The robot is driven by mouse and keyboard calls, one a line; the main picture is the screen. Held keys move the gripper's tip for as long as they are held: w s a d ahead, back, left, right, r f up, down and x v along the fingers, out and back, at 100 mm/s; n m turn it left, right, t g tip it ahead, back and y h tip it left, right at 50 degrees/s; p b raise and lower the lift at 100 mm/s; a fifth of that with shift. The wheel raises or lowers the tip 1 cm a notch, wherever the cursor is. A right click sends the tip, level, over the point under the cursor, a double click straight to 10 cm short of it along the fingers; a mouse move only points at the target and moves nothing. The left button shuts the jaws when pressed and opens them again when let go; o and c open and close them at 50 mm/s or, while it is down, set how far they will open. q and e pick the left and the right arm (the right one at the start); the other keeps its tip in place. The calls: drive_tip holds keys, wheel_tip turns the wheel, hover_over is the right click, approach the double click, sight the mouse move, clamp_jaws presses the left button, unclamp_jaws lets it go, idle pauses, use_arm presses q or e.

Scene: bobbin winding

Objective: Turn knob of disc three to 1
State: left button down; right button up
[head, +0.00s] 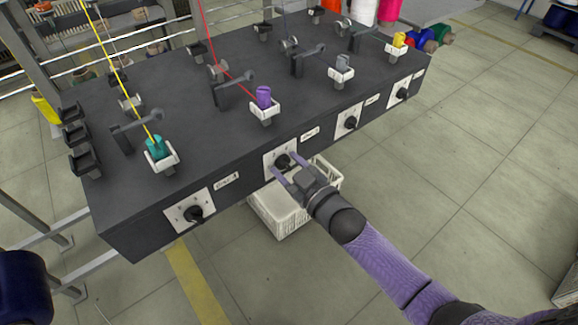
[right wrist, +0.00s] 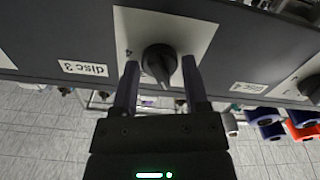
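The disc three knob (head: 282,161) is black, on a white plate on the machine's front panel. In the right wrist view the knob (right wrist: 160,62) sits in the middle of its plate (right wrist: 190,25), beside an upside-down "disc 3" label (right wrist: 84,68). A "4" shows on the plate; the other marks are hidden or unreadable. My right gripper (head: 288,176) is open at the plate, and it also shows in the right wrist view (right wrist: 160,80). Its fingers are on either side of the knob, with visible gaps. My left gripper is not in view.
Other knobs are on the same panel: one to the left (head: 193,214) and two to the right (head: 351,122) (head: 402,93). A white crate (head: 285,218) stands on the floor below the panel. Bobbins and threads are on top of the dark machine (head: 205,130).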

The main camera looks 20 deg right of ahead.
clamp_jaws()
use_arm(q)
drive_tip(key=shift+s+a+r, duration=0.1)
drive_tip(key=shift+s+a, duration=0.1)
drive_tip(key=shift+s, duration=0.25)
